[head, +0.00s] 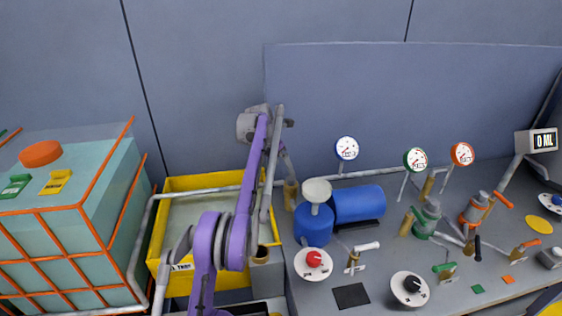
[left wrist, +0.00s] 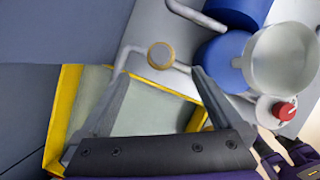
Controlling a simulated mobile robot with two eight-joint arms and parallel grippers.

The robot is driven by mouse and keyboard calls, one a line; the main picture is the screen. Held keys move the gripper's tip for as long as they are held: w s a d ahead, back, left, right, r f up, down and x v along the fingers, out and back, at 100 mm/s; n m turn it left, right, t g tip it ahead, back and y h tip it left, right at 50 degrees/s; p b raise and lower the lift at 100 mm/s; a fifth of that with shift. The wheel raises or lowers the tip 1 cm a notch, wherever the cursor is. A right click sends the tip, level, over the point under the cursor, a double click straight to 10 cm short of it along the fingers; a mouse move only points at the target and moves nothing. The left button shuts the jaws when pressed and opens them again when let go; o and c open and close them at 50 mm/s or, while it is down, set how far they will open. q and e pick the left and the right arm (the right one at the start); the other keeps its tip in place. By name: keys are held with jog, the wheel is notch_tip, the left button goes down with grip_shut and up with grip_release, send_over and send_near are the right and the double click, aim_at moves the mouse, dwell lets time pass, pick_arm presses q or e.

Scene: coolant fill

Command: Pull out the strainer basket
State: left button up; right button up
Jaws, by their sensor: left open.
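No part is labelled as the strainer basket, and I cannot see inside the blue pot (head: 313,228). A pale round cap (head: 317,190) stands above this pot on a short stem. It looms large at the right in the left wrist view (left wrist: 285,58). A brass-rimmed cylinder (head: 290,195) stands to the pot's left. Its round top shows beyond my fingers in the left wrist view (left wrist: 161,56). My left gripper (left wrist: 160,78) is open and empty, its fingers spread over the yellow tray's edge. In the head view my arm partly hides it.
A yellow tray (head: 205,183) lies left of the pot, with a grey pipe (head: 210,190) crossing it. A blue motor (head: 358,203) adjoins the pot. An orange-framed tank (head: 70,240) fills the left.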

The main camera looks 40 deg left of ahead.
aim_at(290, 178)
pick_arm(q)
jog(key=x, duration=0.8)
jog(key=shift+w+f, duration=0.15)
jog(key=shift+f, duration=0.2)
pick_arm(e)
jog(key=shift+s+f, duration=0.1)
jog(key=shift+f, duration=0.2)
pick_arm(q)
jog(key=shift+c, duration=0.2)
jog(key=c, duration=1.4)
jog(key=o, duration=0.7)
jog(key=c, duration=0.4)
jog(key=shift+o, duration=0.2)
jog(key=shift+r, duration=0.35)
pick_arm(e)
jog(key=shift+r, duration=0.3)
pick_arm(q)
jog(key=shift+r+p, duration=1.55)
jog(key=shift+r, duration=2.15)
pick_arm(e)
jog(key=shift+w+r, duration=0.45)
jog(key=shift+r, duration=0.3)
jog(key=shift+w+r, duration=0.5)
jog(key=shift+r, duration=0.3)
jog(key=shift+w+r, duration=0.45)
jog(key=shift+r, duration=0.3)
